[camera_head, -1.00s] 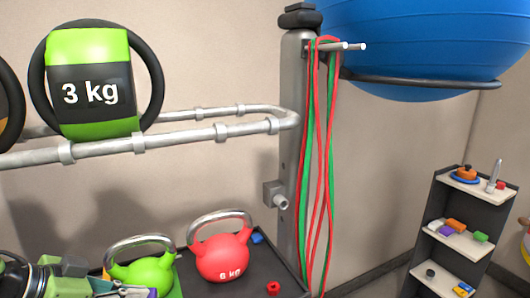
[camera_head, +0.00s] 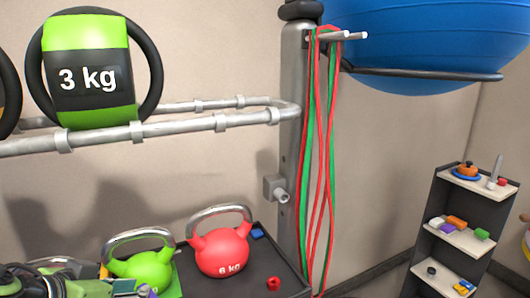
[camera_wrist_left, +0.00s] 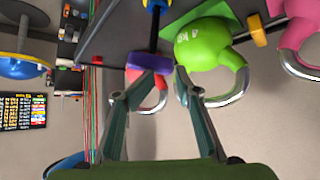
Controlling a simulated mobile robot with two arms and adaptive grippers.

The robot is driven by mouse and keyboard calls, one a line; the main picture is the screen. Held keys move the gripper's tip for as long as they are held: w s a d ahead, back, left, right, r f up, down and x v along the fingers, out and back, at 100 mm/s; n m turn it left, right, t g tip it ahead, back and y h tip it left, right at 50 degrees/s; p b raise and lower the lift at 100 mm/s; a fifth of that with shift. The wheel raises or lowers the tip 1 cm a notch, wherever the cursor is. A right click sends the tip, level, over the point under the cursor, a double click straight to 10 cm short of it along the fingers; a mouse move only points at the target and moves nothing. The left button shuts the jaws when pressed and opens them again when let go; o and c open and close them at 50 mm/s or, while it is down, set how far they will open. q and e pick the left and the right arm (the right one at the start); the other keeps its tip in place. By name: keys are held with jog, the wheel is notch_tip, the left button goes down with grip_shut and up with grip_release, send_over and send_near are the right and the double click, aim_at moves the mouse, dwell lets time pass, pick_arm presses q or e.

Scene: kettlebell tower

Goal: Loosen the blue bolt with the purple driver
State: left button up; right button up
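The purple driver shows best in the left wrist view as a purple bar (camera_wrist_left: 150,63) with a black shaft running up to a blue and yellow part (camera_wrist_left: 155,4) at the top edge. I cannot tell whether that part is the blue bolt. My left gripper (camera_wrist_left: 154,72) has its two fingertips at either end of the purple bar; whether they press on it is unclear. In the head view my left gripper (camera_head: 122,288) is at the lower left, partly cut off, with a small purple patch (camera_head: 153,292) at its tip. My right gripper is out of view.
A green kettlebell (camera_head: 143,266) and a red kettlebell (camera_head: 222,252) stand close to my left gripper on a black shelf (camera_head: 252,270). A small blue block (camera_head: 257,233) and a red knob (camera_head: 273,283) are also there. A metal post (camera_head: 295,120) with hanging bands stands right.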

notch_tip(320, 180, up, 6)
jog(key=p, duration=0.6)
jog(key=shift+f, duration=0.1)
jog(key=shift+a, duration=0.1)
